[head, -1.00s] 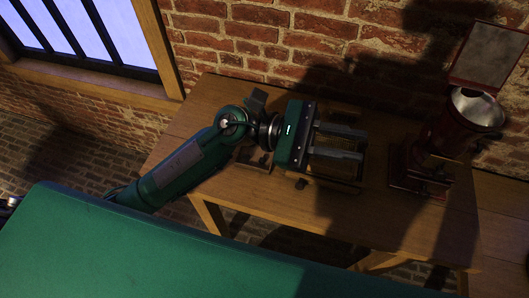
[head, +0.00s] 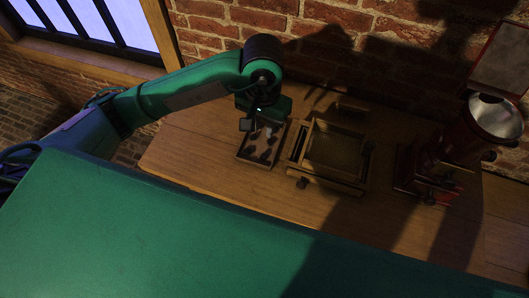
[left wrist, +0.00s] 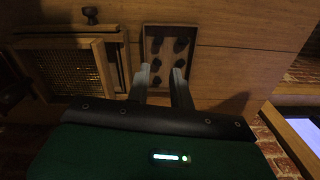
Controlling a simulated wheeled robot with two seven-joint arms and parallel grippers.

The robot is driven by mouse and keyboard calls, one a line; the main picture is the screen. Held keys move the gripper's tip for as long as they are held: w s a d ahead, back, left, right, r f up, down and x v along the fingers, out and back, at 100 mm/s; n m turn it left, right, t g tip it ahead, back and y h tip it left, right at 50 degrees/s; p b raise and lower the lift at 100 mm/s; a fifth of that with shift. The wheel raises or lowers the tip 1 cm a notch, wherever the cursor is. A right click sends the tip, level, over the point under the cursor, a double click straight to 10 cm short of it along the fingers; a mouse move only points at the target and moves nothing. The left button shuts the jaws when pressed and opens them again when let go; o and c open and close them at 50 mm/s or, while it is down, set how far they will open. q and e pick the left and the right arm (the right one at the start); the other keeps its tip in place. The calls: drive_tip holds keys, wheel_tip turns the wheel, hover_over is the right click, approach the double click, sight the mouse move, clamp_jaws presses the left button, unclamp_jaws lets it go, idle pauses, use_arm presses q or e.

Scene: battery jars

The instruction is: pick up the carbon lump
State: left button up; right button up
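Several dark carbon lumps (head: 264,156) lie in a shallow wooden tray (head: 241,158) on the table. In the left wrist view the lumps (left wrist: 180,45) sit in two rows inside the tray (left wrist: 168,25). I cannot tell which lump the task means. My left gripper (head: 262,122) is over the back part of the tray, pointing down. In the left wrist view its two fingers (left wrist: 161,78) are apart with nothing held, reaching over the near end of the tray. They hide part of that end. My right gripper is not in view.
A wooden frame with a mesh (head: 335,150) stands just right of the tray. A small dark knob-like piece (head: 302,183) is at its front. A dark red machine with a metal funnel (head: 495,115) stands farther right. A brick wall is behind; the table's front left is clear.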

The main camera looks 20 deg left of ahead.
use_arm(q)
drive_tip(key=p, duration=0.2)
hover_over(264, 155)
wheel_tip(264, 155, down, 7)
drive_tip(key=shift+a, duration=0.1)
drive_tip(key=shift+f+p, duration=0.45)
drive_tip(key=shift+p, duration=0.05)
wheel_tip(264, 155, down, 3)
drive_tip(key=shift+s+r+p, duration=0.1)
drive_tip(key=shift+p, duration=0.8)
drive_tip(key=shift+f, duration=0.8)
clamp_jaws()
